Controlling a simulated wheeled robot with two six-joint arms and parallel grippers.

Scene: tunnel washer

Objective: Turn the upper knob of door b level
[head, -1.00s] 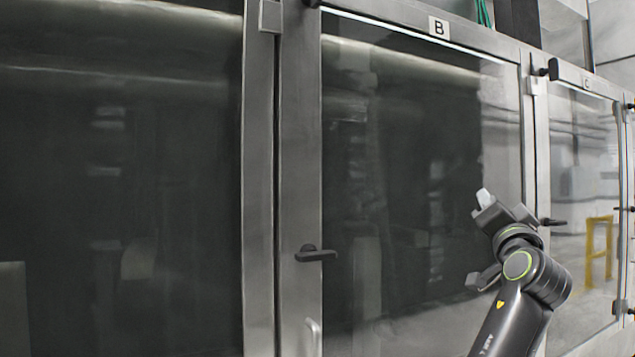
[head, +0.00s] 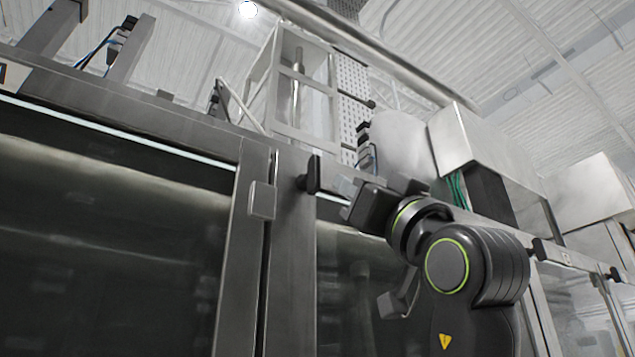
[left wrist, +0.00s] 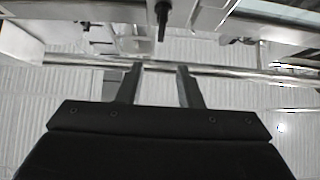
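The upper knob (head: 313,175) of door B is a dark knob at the top of the steel door frame (head: 291,260) in the head view. It looks upright there. My left gripper (head: 346,190) is just right of the knob, its fingers pointing toward it. In the left wrist view the knob (left wrist: 162,18) lies beyond the fingertips, roughly in line with the gap between them. The left gripper (left wrist: 160,72) is open and empty, apart from the knob. My left arm hides part of door B's glass (head: 340,285) and its top edge. My right gripper is not in view.
A steel block (head: 262,200) sits on the post left of the knob. Another dark glass door (head: 110,250) is at the left. White casings (head: 480,145) and a frame (head: 300,95) stand above the doors. The space before the left door is clear.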

